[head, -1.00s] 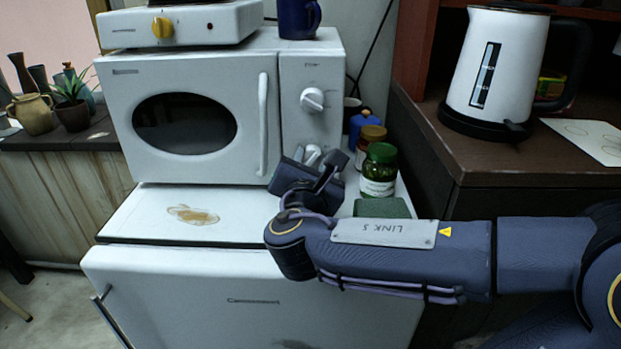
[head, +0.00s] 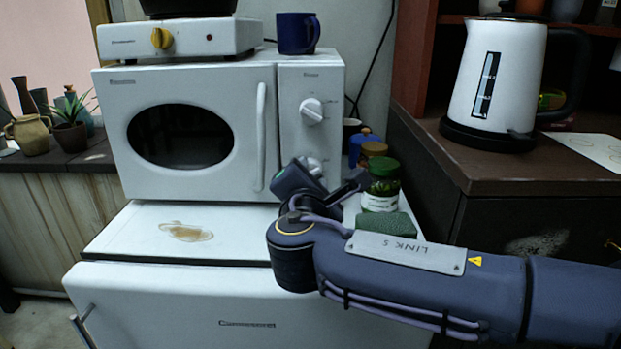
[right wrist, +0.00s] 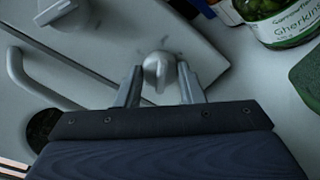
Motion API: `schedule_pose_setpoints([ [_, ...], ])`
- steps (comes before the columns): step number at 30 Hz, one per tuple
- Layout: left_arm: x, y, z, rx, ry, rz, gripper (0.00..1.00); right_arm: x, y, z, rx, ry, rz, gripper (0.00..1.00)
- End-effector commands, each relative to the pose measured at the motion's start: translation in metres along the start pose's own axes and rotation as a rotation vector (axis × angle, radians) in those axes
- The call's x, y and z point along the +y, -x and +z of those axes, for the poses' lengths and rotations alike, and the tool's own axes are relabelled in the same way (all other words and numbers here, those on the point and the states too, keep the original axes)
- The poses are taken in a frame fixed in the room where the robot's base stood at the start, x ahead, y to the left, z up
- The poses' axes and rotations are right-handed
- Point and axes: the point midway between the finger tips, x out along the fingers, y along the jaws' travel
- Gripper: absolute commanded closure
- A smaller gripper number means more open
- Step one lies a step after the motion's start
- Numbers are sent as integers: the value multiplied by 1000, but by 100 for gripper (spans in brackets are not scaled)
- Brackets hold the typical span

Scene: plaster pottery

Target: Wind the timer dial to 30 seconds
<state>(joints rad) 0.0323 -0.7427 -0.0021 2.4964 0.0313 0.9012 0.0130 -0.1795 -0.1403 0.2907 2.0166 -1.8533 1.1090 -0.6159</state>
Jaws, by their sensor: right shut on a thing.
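The white microwave (head: 190,85) has two white dials on its right panel. The upper dial (head: 312,111) is free, and it also shows in the right wrist view (right wrist: 58,10). The lower dial, which I take as the timer dial (head: 313,165), is partly hidden by my right gripper (head: 318,182) in the head view. In the right wrist view the lower dial (right wrist: 160,70) sits between the two fingertips of my right gripper (right wrist: 159,80), shut on it. I cannot read its markings. My left gripper is out of view.
A gherkin jar (head: 381,187) and a green sponge (head: 386,225) stand close to the right of my gripper. The microwave's door handle (head: 261,135) is left of the dials. A blue mug (head: 297,33) and a hotplate (head: 180,38) stand on top.

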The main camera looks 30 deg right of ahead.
Motion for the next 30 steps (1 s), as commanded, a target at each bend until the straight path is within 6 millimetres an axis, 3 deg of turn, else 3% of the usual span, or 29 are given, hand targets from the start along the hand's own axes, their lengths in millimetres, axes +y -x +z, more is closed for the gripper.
schedule_pose_setpoints([
  [5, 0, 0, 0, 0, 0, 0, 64, 0, 0, 0, 0, 0, -2, 88],
  [6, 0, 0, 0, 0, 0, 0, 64, 0, 0, 0, 0, 1, -2, 63],
  [11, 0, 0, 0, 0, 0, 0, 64, 0, 0, 0, 0, 1, -1, 44],
  [20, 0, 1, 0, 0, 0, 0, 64, 0, 2, 0, 0, 1, 0, 44],
  [30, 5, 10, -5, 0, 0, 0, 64, 2, 54, 1, 1, 1, 3, 44],
])
